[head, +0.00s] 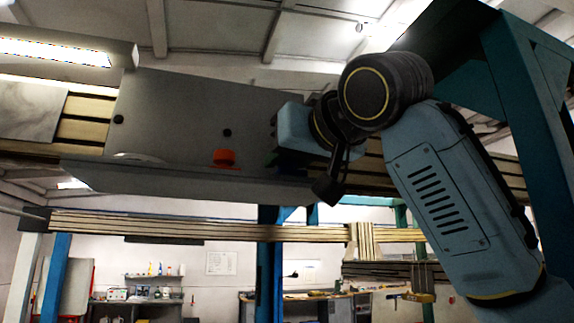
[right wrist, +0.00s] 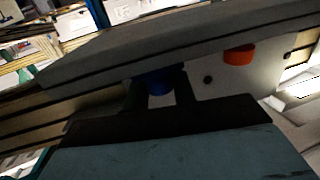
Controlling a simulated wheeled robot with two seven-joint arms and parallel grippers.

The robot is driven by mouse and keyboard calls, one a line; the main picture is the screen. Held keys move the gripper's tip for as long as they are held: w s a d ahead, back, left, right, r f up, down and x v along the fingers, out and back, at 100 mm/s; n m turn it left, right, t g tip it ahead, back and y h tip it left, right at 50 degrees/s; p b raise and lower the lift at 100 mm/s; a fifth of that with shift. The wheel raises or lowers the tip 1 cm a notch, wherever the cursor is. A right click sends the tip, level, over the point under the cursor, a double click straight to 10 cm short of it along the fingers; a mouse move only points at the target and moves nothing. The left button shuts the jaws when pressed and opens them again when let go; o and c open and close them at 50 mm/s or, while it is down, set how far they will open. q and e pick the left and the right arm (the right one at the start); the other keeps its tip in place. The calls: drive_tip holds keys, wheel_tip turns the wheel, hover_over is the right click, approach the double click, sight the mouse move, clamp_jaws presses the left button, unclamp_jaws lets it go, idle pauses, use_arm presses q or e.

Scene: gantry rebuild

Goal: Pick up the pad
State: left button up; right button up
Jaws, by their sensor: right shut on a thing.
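A small round blue pad (right wrist: 159,84) shows between the dark fingers of my right gripper (right wrist: 160,92) in the right wrist view. The gripper is shut on it, close against the grey panel. In the head view my right gripper (head: 275,158) reaches in from the right to the panel's shelf, and the blue pad (head: 270,172) is mostly hidden behind it. I cannot tell whether the pad touches the shelf. My left gripper is not in view.
A grey panel (head: 185,115) with a protruding lower shelf (head: 150,178) is fixed to the beam. An orange-red round piece (head: 223,157) sits on it, left of my gripper. Teal gantry posts (head: 535,150) stand at the right. Workbenches are far below.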

wheel_tip(320, 180, up, 10)
drive_tip(key=shift+s+f, duration=0.1)
drive_tip(key=shift+f, duration=0.15)
idle(0.9)
